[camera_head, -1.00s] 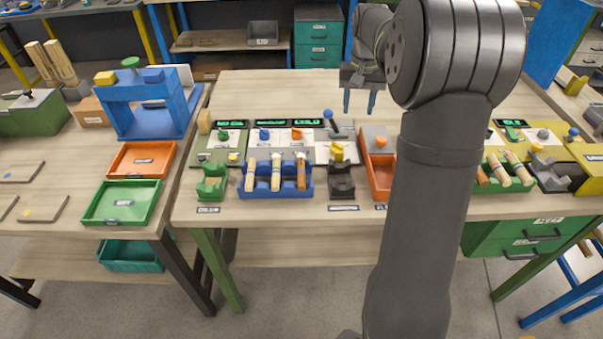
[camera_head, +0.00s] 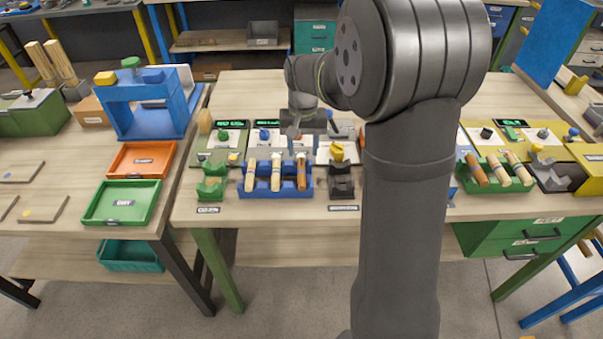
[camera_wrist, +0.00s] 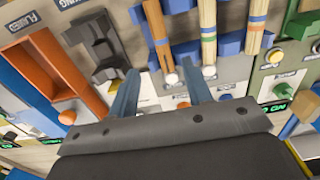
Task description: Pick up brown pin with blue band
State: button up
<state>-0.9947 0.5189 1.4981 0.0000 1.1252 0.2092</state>
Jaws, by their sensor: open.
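A brown pin (camera_head: 301,176) stands in the right slot of the blue rack (camera_head: 276,193) on the middle table. My gripper (camera_wrist: 160,67) is open and empty. In the wrist view the brown pin's pale end lies between its fingertips in the picture. In the head view my gripper is just behind and above the blue rack, and its fingertips are hard to make out.
A dark holder (camera_head: 341,184) stands right of the blue rack and a green holder (camera_head: 210,190) left of it. Panels with knobs and green displays (camera_head: 231,124) lie behind. An orange tray (camera_wrist: 40,75) shows in the wrist view. A green rack (camera_head: 468,184) with several pins stands farther right.

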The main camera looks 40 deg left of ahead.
aim_at(302, 169)
jog(key=shift+s+f, duration=0.15)
jog(key=shift+f, duration=1.6)
jog(key=shift+s+f, duration=0.15)
jog(key=shift+f, duration=1.6)
grip_shut()
